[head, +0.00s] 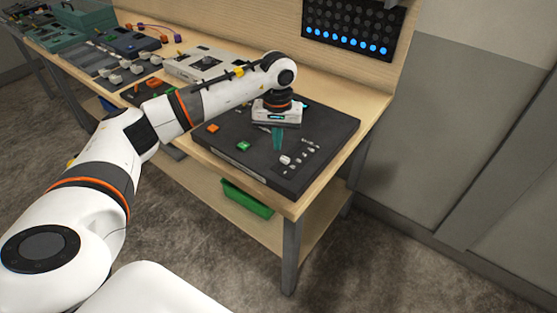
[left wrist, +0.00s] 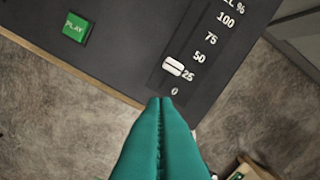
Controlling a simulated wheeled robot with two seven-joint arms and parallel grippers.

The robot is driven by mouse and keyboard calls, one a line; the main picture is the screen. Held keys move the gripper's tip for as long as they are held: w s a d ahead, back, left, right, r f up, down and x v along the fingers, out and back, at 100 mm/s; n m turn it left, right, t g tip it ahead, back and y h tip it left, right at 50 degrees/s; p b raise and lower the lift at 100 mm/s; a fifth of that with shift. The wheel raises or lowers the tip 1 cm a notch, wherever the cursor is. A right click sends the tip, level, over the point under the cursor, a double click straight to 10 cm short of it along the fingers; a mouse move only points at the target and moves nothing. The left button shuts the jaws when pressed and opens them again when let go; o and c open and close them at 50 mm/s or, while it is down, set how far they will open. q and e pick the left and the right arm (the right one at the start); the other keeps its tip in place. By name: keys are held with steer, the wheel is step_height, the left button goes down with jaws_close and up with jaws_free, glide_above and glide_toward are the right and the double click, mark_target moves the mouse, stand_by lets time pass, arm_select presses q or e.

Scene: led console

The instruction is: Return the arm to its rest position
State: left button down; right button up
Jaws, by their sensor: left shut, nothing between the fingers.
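My left arm reaches in from the left over the workbench in the head view. My left gripper (head: 278,140) points down above the black console (head: 325,128), its teal fingers shut with nothing between them. In the left wrist view the closed fingers (left wrist: 160,102) lie near the console's edge, just below the slider's scale. The white slider knob (left wrist: 173,67) sits close to the 25 mark. The green PLAY button (left wrist: 76,27) is to its left. I cannot tell whether the fingertips touch the console. My right gripper is in neither view.
The console lies at the near end of the wooden bench (head: 376,108). A panel (head: 355,28) with a lit blue bottom row of LEDs hangs on the backboard. Other devices (head: 205,65) line the bench to the left. A green bin (head: 247,198) is on the lower shelf.

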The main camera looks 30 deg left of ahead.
arm_select(q)
steer(key=shift+d+r, duration=0.1)
steer(key=shift+r, duration=0.15)
stand_by(0.3)
